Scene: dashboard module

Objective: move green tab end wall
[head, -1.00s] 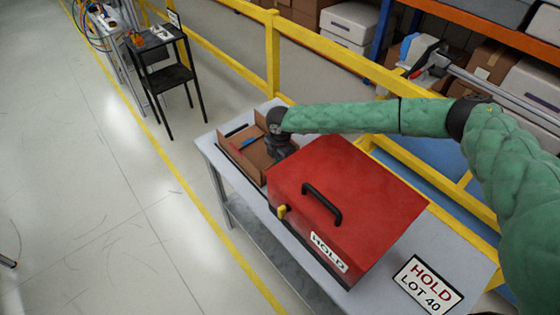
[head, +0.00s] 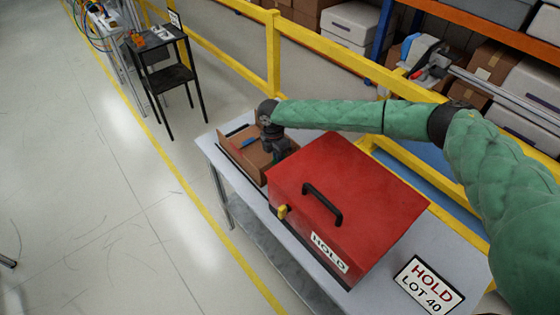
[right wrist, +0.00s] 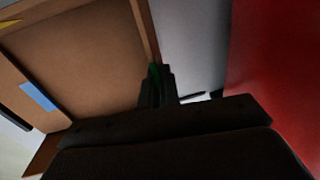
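An open brown box (head: 242,165) stands at the far left end of the grey table. In the right wrist view its thin end wall (right wrist: 143,30) runs down to my right gripper (right wrist: 158,76). A small green patch, the tab (right wrist: 153,70), shows at the fingertips, mostly hidden by them. My right gripper is also in the head view (head: 278,157), at the box's side nearest the red case. Its dark fingers look close together at the wall. I cannot tell whether they clasp it or only touch it. My left gripper is not in view.
A red case (head: 350,190) with a black handle and yellow latch stands close beside the box. A HOLD LOT 40 sign (head: 428,285) is at the table's near right. A yellow rail (head: 400,158) runs behind the table.

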